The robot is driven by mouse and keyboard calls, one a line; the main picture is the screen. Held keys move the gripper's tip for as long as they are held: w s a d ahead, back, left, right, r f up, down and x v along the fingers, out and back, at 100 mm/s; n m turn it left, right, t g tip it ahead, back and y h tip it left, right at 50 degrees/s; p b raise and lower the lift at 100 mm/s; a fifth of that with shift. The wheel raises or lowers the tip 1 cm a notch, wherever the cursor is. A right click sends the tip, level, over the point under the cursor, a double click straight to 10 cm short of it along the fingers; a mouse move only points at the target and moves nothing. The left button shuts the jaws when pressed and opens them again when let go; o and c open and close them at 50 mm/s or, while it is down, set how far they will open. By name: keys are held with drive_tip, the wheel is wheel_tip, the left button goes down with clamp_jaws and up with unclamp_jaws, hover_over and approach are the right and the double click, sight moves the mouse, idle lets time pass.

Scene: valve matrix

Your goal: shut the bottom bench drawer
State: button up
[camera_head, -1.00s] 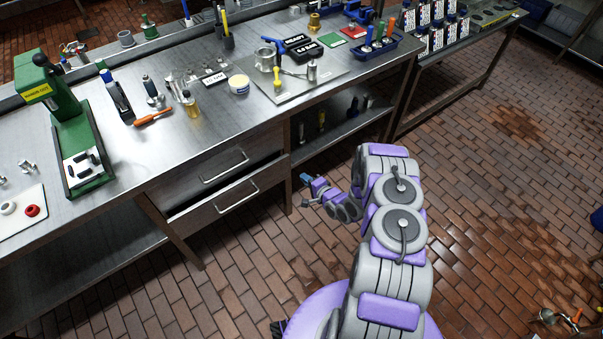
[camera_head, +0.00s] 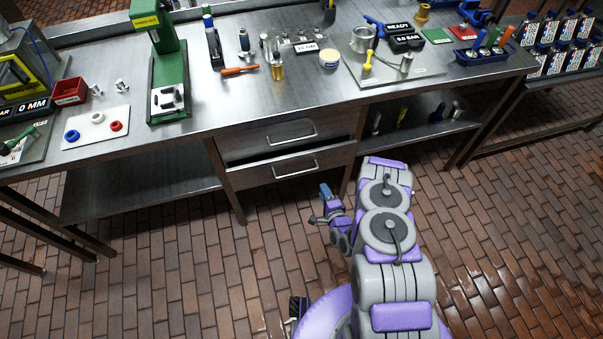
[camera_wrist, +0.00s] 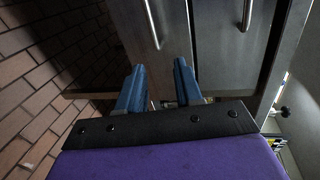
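The bottom bench drawer (camera_head: 285,172) is a grey metal front with a bar handle, under the bench top. It stands out a little, with a dark gap above its front edge. The top drawer (camera_head: 270,139) above it looks shut. In the wrist view, which is turned sideways, the bottom drawer's handle (camera_wrist: 152,24) is left and the top drawer's handle (camera_wrist: 247,14) is right. My gripper (camera_head: 322,204) is low, to the right of and in front of the bottom drawer. Its blue fingers (camera_wrist: 158,84) are apart and empty, pointing toward the drawer fronts, apart from the handle.
The bench top (camera_head: 215,103) holds a green press (camera_head: 168,75), small tools and a tray of parts. A bench leg (camera_head: 225,180) stands left of the drawers. An open lower shelf (camera_head: 425,123) lies right of them. The brick floor (camera_head: 180,270) in front is clear.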

sight(302, 172)
drive_tip(key=s+a+f, duration=0.1)
drive_tip(key=s+a, duration=0.3)
drive_tip(key=shift+b+x, duration=3.25)
drive_tip(key=shift+x, duration=5.4)
drive_tip(key=shift+d+r, duration=0.1)
drive_tip(key=shift+d, duration=0.1)
drive_tip(key=shift+d, duration=0.1)
drive_tip(key=shift+c, duration=1.3)
clamp_jaws()
drive_tip(key=shift+s+n, duration=0.1)
drive_tip(key=shift+n, duration=0.2)
